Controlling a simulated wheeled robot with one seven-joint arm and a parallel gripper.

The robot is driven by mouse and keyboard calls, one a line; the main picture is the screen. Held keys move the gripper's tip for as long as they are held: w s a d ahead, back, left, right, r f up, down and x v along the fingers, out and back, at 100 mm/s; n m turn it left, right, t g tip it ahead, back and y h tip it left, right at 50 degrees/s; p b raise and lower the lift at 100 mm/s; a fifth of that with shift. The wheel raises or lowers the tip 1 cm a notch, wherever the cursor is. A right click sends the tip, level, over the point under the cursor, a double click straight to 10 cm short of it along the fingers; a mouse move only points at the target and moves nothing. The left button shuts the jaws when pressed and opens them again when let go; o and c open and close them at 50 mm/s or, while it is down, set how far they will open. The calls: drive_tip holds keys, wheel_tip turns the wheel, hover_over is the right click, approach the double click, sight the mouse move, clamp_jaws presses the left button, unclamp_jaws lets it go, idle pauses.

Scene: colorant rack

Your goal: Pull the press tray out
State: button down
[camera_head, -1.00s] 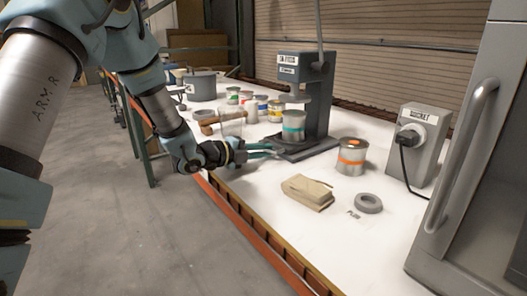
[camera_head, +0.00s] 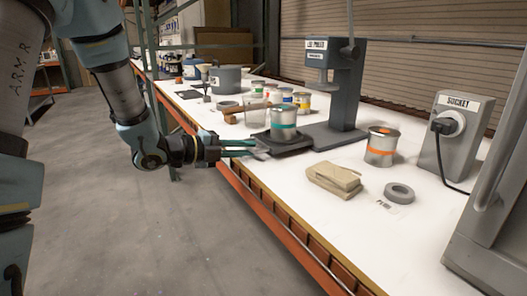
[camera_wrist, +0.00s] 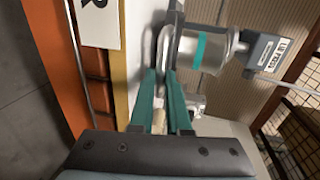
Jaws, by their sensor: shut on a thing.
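The press tray (camera_head: 284,146) is a dark flat plate that sticks out from the base of the grey lid press (camera_head: 340,85) toward the table's front edge. A silver can with a teal band (camera_head: 283,126) stands upright on it. My gripper (camera_head: 254,149) is shut on the tray's handle (camera_head: 262,153) at the front edge. In the wrist view, the teal fingers (camera_wrist: 165,95) close around the grey handle loop (camera_wrist: 165,45), with the teal-banded can (camera_wrist: 205,50) just beyond. The inner end of the tray is partly hidden behind the can.
An orange-banded can (camera_head: 381,147), a tan block (camera_head: 334,180) and a grey ring (camera_head: 399,192) stand right of the tray. Several coloured cans and a wooden-handled tool (camera_head: 244,112) lie behind left. A socket box (camera_head: 452,135) is at right. The floor before the table is clear.

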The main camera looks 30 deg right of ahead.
drive_tip(key=shift+a, duration=0.25)
drive_tip(key=shift+w, duration=0.1)
drive_tip(key=c, duration=1.2)
unclamp_jaws()
drive_tip(key=b+v, duration=0.1)
drive_tip(key=v, duration=0.9)
drive_tip(key=shift+a+r+b, duration=0.1)
drive_tip(key=shift+a+b, duration=0.25)
